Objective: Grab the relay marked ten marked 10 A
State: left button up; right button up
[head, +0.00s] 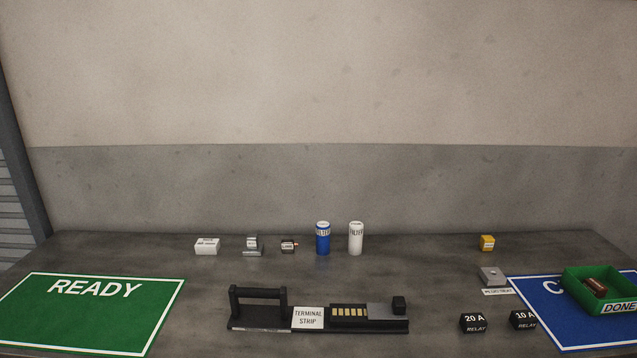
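The relay marked 10 A (522,320) is a small black block with white lettering. It is at the front right of the table, at the left edge of the blue mat. A similar black relay marked 20 A (474,323) stands just to its left, with a gap between them. Both relays have their labels facing me. Neither of my grippers shows in the head view.
A black terminal strip (365,325) with a handle lies left of the relays. A green DONE bin (575,279) holding a brown part sits on the blue mat (549,309). A grey block (492,277) is behind the relays. A green READY mat (90,320) is left.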

aim_at(524, 320)
jog(key=i+l, duration=0.1)
jog(key=l, duration=0.95)
jog(key=i+l, duration=0.15)
jog(key=l, duration=0.4)
jog(key=i+l, duration=0.1)
jog(key=l, duration=0.45)
jog(key=i+l, duration=0.1)
jog(key=l, duration=0.4)
